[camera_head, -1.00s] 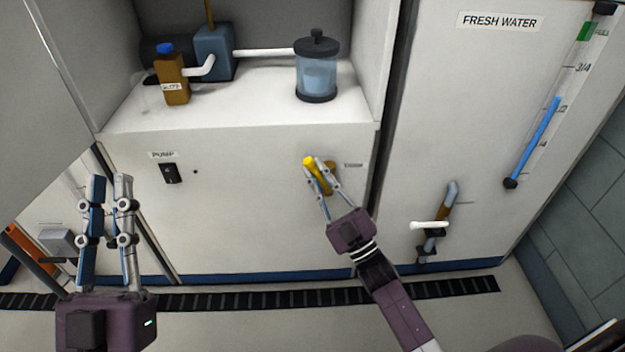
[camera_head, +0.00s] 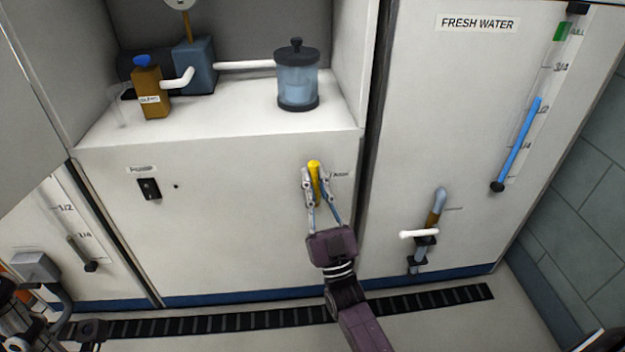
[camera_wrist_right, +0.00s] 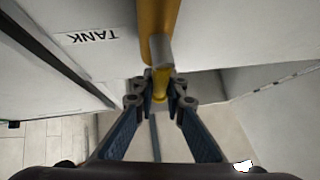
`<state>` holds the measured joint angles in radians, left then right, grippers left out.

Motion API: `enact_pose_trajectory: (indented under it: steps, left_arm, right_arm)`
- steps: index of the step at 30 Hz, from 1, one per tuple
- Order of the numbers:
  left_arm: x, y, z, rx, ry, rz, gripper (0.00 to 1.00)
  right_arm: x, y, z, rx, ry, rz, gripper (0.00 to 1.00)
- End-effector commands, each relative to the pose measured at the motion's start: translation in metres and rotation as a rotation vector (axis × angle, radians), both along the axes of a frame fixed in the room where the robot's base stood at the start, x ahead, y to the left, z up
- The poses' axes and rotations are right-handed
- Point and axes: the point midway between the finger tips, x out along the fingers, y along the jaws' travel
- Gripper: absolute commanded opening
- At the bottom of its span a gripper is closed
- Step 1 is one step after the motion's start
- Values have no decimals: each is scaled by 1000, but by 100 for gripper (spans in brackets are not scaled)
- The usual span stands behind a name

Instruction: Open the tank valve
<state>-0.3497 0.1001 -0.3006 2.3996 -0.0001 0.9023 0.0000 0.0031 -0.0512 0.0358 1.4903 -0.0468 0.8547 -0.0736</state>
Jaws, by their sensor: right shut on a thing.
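The tank valve has a yellow lever (camera_head: 314,170) on the white cabinet front, beside a small label that reads TANK (camera_wrist_right: 90,38) upside down in the wrist view. My right gripper (camera_head: 316,190) is shut on the lever from below. The lever stands about upright in the head view. Its brass body is largely hidden. Dark parts of what looks like my left gripper (camera_head: 20,318) show at the lower left corner, cut off by the frame.
A pump switch (camera_head: 149,188) sits left on the same cabinet. A bottle (camera_head: 151,95) and a clear canister (camera_head: 297,85) stand on the shelf above. A tap with a white handle (camera_head: 419,234) sticks out from the fresh water panel (camera_head: 440,110) at right. A dark floor grate (camera_head: 230,322) runs below.

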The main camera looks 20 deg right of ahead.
Motion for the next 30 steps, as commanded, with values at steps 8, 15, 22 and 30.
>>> enact_pose_trajectory:
  steps: [8,15,22,30]
  left_arm:
    - [0,0,0,1,2,0,16]
    - [0,0,-1,1,2,0,16]
    - [1,0,0,1,3,0,16]
    - [0,0,0,1,2,1,16]
  right_arm:
    - [-1,0,-2,1,4,1,0]
    - [0,0,-2,0,3,0,30]
    - [0,0,-1,0,1,0,30]
    - [-19,1,-22,0,7,0,30]
